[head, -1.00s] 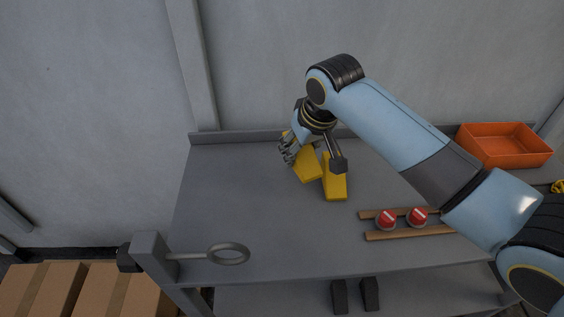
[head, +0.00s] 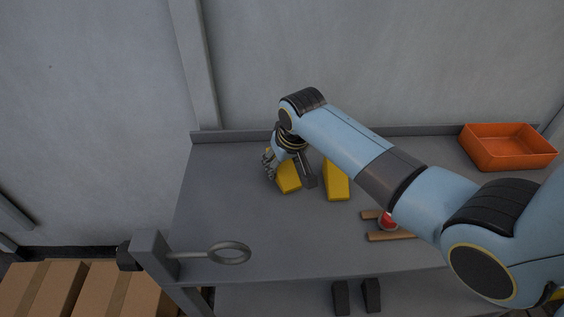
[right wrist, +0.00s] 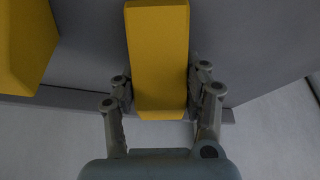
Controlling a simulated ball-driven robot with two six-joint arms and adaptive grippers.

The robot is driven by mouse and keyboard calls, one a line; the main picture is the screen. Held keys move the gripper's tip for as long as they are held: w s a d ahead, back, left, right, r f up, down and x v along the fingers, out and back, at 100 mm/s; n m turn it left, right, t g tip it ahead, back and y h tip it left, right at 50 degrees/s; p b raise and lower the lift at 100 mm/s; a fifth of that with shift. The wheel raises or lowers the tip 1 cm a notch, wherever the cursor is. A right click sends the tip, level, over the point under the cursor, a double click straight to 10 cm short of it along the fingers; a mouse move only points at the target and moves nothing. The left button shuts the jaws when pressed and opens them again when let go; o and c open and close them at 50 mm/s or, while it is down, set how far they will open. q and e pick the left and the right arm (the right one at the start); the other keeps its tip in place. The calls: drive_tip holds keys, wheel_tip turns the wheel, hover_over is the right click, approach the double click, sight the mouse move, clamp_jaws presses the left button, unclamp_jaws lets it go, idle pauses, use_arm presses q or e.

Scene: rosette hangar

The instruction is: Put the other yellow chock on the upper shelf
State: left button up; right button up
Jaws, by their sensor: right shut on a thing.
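A yellow chock (head: 290,182) is between the fingers of my right gripper (head: 287,170), which is shut on it over the upper shelf (head: 220,205). I cannot tell whether this chock touches the shelf. The right wrist view shows the held chock (right wrist: 158,60) between both fingers (right wrist: 160,95). Another yellow chock (head: 337,181) stands on the upper shelf just to the right, apart from the held one; part of it also shows at the left of the right wrist view (right wrist: 22,45). My left gripper is out of view.
An orange bin (head: 507,160) stands at the back right. A red-topped item (head: 387,222) sits at wooden rails (head: 388,237), partly behind my arm. Two dark blocks (head: 372,294) are on the lower shelf. The shelf's left part is clear.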

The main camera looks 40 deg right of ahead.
sight(291, 181)
drive_tip(key=o, duration=1.3)
drive_tip(key=shift+f, duration=0.1)
drive_tip(key=shift+o, duration=0.2)
drive_tip(key=shift+s+r, duration=0.1)
drive_tip(key=shift+r, duration=0.4)
drive_tip(key=p+v, duration=0.1)
drive_tip(key=v, duration=1)
drive_tip(key=shift+p, duration=0.3)
drive_tip(key=shift+s, duration=0.2)
